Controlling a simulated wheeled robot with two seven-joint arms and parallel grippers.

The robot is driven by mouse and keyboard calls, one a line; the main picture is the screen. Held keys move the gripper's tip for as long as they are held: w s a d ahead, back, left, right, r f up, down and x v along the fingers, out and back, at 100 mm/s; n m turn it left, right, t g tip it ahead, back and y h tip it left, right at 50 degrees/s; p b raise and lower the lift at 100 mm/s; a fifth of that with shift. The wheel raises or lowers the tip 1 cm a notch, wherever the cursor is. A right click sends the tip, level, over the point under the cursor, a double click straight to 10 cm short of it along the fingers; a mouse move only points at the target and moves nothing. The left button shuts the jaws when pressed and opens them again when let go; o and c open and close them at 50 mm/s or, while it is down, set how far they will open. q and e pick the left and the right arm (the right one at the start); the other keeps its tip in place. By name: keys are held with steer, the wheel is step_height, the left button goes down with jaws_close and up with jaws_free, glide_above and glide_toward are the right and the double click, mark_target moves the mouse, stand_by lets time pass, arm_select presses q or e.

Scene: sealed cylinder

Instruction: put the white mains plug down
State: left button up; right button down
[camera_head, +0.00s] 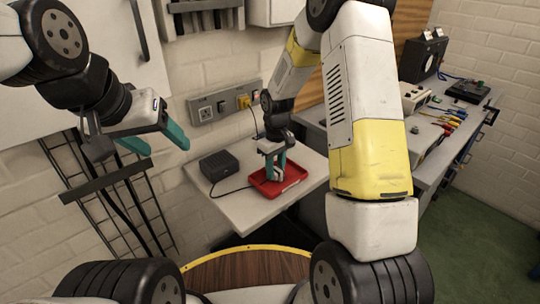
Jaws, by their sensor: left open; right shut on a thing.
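My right gripper (274,172) points down at the red tray (290,186) on the small white shelf. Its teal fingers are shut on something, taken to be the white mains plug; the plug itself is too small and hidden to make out. Whether it touches the tray floor I cannot tell. My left gripper (161,144) is open and empty, its teal fingers apart, in the air left of the shelf.
A black box (219,165) with a cable sits on the shelf (226,204) left of the tray. A wall socket strip (207,111) holds a yellow plug (243,101). A grey bench (443,150) with instruments and coloured leads stands at right.

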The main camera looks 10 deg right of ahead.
mark_target(276, 168)
steer(key=c, duration=1)
jaws_free()
steer(key=shift+r, duration=0.1)
steer(key=s+d+r+m+t, duration=0.1)
steer(key=s+r, duration=0.1)
steer(key=r, duration=0.8)
steer(key=s+d+r, duration=0.1)
steer(key=s+r, duration=0.1)
steer(key=r, duration=0.8)
steer(key=s+r+m+t, duration=0.1)
steer(key=s+r, duration=0.1)
steer(key=s, duration=0.4)
steer(key=s+d+r+m+t+y, duration=0.1)
steer(key=s+r+m+t, duration=0.1)
steer(key=s, duration=0.5)
steer(key=s+d+r+m+t+y, duration=0.1)
steer(key=s+r+m+t, duration=0.1)
steer(key=s, duration=0.4)
steer(key=shift+s+r, duration=0.15)
steer(key=shift+r, duration=0.75)
